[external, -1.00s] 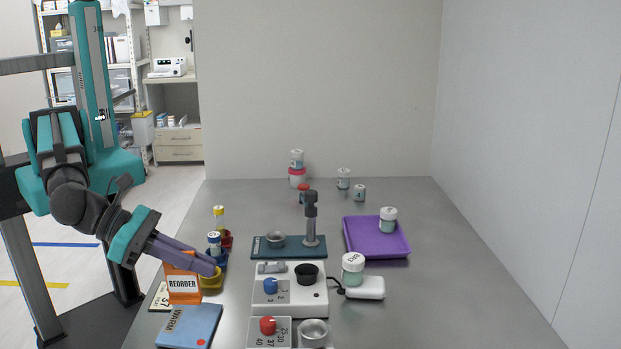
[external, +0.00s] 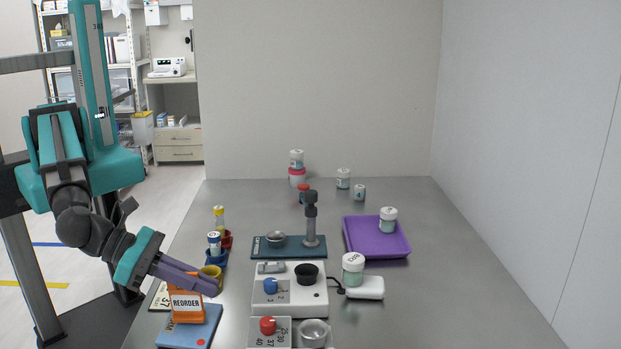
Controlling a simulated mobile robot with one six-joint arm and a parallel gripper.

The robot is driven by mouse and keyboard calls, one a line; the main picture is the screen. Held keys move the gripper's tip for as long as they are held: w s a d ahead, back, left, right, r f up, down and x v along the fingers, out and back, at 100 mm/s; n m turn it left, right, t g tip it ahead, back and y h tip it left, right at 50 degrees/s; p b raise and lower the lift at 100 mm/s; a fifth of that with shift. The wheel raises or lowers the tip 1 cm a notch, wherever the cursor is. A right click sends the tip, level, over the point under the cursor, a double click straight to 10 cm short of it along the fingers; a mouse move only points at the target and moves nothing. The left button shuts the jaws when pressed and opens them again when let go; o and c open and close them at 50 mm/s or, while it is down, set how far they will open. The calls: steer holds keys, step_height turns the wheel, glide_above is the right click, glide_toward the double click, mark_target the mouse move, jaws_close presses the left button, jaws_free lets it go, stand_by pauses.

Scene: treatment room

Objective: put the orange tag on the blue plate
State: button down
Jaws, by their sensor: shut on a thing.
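The orange tag (external: 187,306), marked REORDER, is upright with its lettered face to the camera. My gripper (external: 208,283) reaches in from the left and is shut on the upper part of the tag. The blue plate (external: 198,337), marked WARM, lies flat at the near left of the table. The tag's lower edge overlaps the plate's far part in the picture. I cannot tell whether the tag touches the plate or hangs just above it.
A card (external: 160,298) lies left of the tag. Yellow (external: 214,272), blue (external: 215,257) and red holders stand behind my gripper. A white device with dials (external: 290,296) is to the right. A purple tray (external: 376,246) stands farther right.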

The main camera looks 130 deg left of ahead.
steer(key=shift+f, duration=0.3)
steer(key=shift+f, duration=0.1)
steer(key=c, duration=1.9)
jaws_free()
steer(key=b+v, duration=0.2)
steer(key=v, duration=1)
